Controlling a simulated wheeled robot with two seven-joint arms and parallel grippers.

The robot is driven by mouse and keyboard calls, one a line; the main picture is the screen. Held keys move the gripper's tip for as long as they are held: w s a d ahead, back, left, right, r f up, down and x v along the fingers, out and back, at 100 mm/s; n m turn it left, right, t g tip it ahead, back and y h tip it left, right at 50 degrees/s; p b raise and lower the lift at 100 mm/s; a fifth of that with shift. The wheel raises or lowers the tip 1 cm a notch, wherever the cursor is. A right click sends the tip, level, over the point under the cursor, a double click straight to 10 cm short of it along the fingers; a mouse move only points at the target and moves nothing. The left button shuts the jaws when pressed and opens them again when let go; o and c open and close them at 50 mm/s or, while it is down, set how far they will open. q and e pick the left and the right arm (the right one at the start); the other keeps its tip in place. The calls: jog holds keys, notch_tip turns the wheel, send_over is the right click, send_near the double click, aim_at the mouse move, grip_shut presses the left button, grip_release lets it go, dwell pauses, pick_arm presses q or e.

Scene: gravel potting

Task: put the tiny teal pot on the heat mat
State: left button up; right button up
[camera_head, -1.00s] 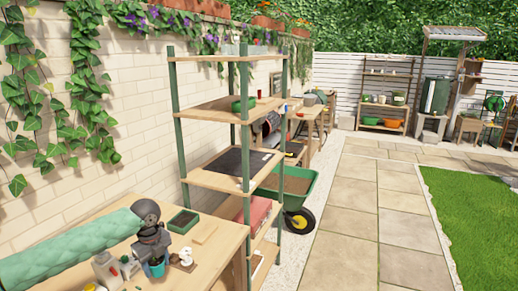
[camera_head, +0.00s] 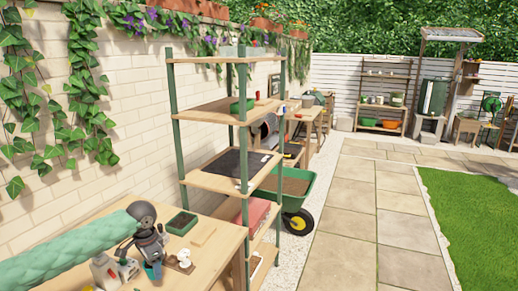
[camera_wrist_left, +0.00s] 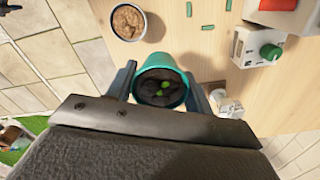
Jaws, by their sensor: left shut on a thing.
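The tiny teal pot (camera_head: 153,271) is held by my left gripper (camera_head: 150,258) over the wooden bench at the lower left. In the left wrist view the pot (camera_wrist_left: 158,62) sits between the two fingers of the left gripper (camera_wrist_left: 160,84), with dark soil and small green sprouts inside. In the head view the gripper hides part of the pot. The heat mat appears to be the flat black mat (camera_head: 228,166) on the middle board of the green-posted shelf, beyond the bench. My right gripper is not in view.
A green bowl (camera_head: 242,104) stands on the board above the mat. A wheelbarrow (camera_head: 302,190) is behind the shelf. Paving at right is clear.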

pick_arm(q)
jog(key=n, duration=0.2)
jog(key=d+n, duration=0.1)
jog(key=n, duration=0.2)
jog(key=shift+w+d, duration=0.15)
jog(key=shift+w, duration=0.05)
jog(key=d+r+n, duration=0.2)
jog(key=d+n, duration=0.2)
jog(key=d, duration=0.9)
jog(key=s+a+f, duration=0.1)
jog(key=s+f, duration=0.5)
jog(key=s, duration=0.5)
jog(key=shift+s+a+f, duration=0.15)
jog(key=shift+s+a, duration=0.1)
jog(key=shift+s, duration=0.1)
